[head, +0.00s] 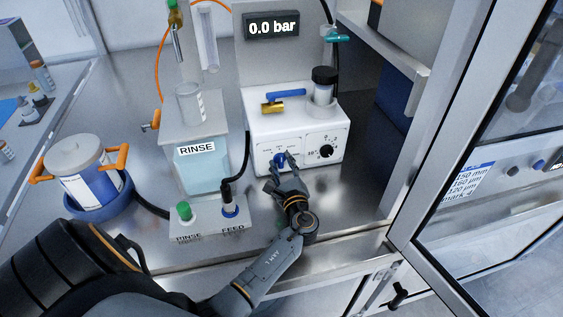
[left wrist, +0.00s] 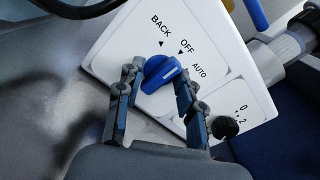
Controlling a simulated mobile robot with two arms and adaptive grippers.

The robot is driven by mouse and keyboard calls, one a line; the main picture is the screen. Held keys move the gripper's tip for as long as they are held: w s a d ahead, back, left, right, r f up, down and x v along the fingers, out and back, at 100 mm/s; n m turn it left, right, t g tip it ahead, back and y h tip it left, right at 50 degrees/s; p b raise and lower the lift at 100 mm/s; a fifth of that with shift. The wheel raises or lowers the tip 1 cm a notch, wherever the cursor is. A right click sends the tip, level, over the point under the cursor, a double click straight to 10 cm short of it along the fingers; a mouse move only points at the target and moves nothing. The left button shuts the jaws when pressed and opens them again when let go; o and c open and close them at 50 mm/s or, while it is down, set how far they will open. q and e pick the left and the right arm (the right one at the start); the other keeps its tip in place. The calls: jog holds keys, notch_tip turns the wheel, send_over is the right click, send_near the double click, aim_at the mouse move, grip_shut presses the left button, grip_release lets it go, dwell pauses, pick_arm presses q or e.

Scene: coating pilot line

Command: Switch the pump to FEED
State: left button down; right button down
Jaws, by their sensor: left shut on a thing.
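The pump (head: 260,128) is a white box on the steel bench, with a blue selector knob (head: 279,160) on its front. The knob also shows in the left wrist view (left wrist: 160,74), with printed labels BACK, OFF and AUTO around it. I read no FEED label on this dial. My left gripper (head: 284,163) is at the pump front with its fingers on either side of the knob, shut on it. In the left wrist view the fingers (left wrist: 153,88) flank the knob. My right gripper is not in view.
A black dial (head: 326,151) sits right of the knob. A display (head: 272,27) reads 0.0 bar. Left are a RINSE tank (head: 203,173), a block with hose ports marked RINSE and FEED (head: 205,216), and a pot (head: 84,172). A glass door frame (head: 430,180) stands right.

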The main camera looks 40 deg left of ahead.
pick_arm(q)
jog(key=shift+r+m+p, duration=0.2)
jog(key=shift+m+p, duration=0.4)
jog(key=shift+p, duration=0.1)
jog(key=m+p, duration=0.5)
jog(key=m, duration=0.1)
jog(key=shift+f+m+p, duration=0.1)
jog(key=shift+m+p, duration=0.45)
jog(key=shift+m, duration=0.15)
jog(key=shift+f, duration=0.1)
